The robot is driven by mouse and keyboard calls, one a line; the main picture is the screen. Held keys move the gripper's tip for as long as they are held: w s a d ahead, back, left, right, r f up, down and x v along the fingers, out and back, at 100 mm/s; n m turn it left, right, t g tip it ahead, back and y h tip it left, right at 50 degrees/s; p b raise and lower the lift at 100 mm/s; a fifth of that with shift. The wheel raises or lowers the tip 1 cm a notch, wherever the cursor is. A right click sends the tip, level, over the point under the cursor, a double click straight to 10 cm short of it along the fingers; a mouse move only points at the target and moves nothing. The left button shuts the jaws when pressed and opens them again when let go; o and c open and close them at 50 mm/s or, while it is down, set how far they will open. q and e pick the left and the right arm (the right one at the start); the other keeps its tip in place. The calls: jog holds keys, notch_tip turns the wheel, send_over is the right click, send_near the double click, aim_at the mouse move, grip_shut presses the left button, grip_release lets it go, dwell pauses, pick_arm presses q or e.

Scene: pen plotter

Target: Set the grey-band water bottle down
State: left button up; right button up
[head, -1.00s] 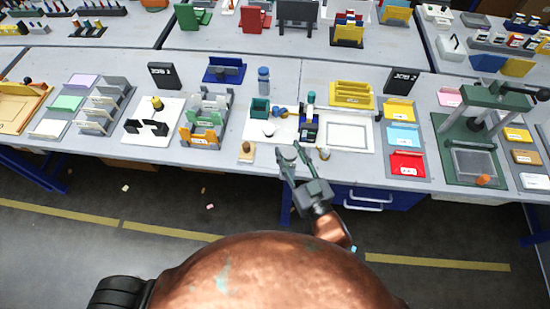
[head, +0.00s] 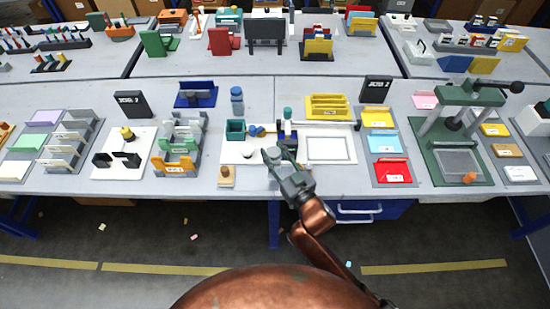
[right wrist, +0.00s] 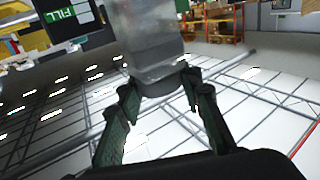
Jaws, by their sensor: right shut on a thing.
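My right gripper (head: 279,158) is over the front part of the workbench, by the plotter's white board (head: 240,154). In the right wrist view its two dark green fingers (right wrist: 160,88) are closed on the sides of a clear greyish bottle (right wrist: 150,45), which I take to be the grey-band water bottle. Its band is not clear to see. In the head view only its small greyish top (head: 272,155) shows between the fingers. I cannot tell whether its base touches anything. Another bottle, blue-grey (head: 237,103), stands upright behind the board. My left gripper is not in view.
A teal box (head: 236,130) and the plotter carriage (head: 287,128) stand just beyond the gripper. A wooden stamp (head: 227,176) sits to its left. A framed white sheet (head: 331,149) lies to the right. Bare bench shows along the front edge.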

jog(key=shift+w+f, duration=0.3)
jog(key=shift+f, duration=0.1)
notch_tip(320, 180, down, 3)
jog(key=shift+f+b, duration=0.2)
jog(key=shift+b, duration=0.6)
jog(key=shift+r, duration=0.15)
jog(key=o, duration=1.2)
jog(key=shift+o, duration=0.2)
jog(key=p+v, duration=0.1)
jog(key=v, duration=1.1)
jog(key=shift+p, duration=0.3)
